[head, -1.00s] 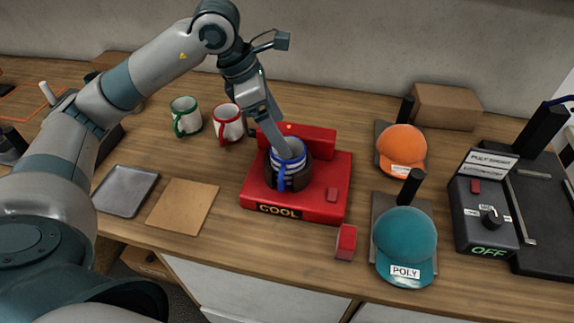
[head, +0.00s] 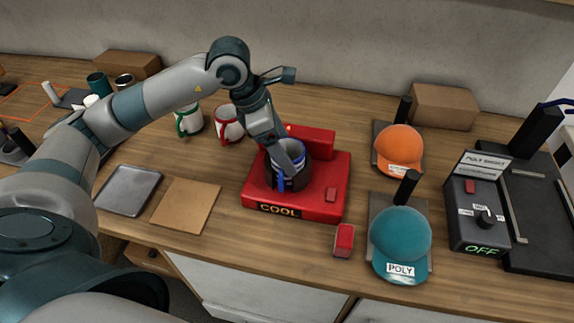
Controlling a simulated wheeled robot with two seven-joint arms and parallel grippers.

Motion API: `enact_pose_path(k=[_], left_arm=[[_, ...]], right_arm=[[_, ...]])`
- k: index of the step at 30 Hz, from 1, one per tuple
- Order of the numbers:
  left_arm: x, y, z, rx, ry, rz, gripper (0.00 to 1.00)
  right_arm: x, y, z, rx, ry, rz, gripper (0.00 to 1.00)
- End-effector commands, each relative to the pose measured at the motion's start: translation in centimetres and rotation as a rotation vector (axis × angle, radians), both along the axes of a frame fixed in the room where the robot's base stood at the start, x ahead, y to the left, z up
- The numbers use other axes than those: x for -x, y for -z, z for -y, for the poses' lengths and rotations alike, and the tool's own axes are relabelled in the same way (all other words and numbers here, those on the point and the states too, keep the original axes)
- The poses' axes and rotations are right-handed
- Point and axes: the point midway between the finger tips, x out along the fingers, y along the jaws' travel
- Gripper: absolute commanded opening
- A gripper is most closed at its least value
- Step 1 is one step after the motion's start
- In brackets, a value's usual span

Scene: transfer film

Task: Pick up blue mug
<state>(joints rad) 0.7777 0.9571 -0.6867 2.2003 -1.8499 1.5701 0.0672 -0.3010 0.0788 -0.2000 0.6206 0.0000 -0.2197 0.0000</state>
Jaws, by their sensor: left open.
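The blue mug (head: 283,183), with a blue handle facing front, sits in the dark round holder (head: 302,179) on the red press marked COOL (head: 330,204). My left gripper (head: 294,163) reaches down over the mug from above and behind. It is open, and its fingers overlap the mug's rim in the head view. The gripper covers much of the mug's top, so I cannot tell whether the fingers touch it. My right gripper is not in view.
A green-handled mug (head: 187,121) and a red-handled mug (head: 229,126) stand behind, on the left. A grey tray (head: 128,190) and a brown board (head: 186,205) lie at left. An orange cap (head: 400,148), a teal cap (head: 401,237) and a red block (head: 343,240) are at right.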

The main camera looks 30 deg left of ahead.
Motion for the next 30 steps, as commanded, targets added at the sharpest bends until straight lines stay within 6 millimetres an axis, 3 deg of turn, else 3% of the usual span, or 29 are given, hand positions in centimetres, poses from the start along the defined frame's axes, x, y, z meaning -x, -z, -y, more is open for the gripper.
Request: enact_pose_path(k=[10, 20, 30], left_arm=[[0.00, -0.02, -0.02, 0.000, 0.000, 0.000, 0.82], [-0.01, -0.07, -0.03, 0.000, 0.000, 0.000, 0.03], [-0.03, -0.38, -0.01, -0.001, 0.000, 0.001, 0.03]], right_arm=[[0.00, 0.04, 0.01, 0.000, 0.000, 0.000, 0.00], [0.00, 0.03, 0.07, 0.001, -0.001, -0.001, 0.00], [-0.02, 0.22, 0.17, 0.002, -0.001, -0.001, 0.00]])
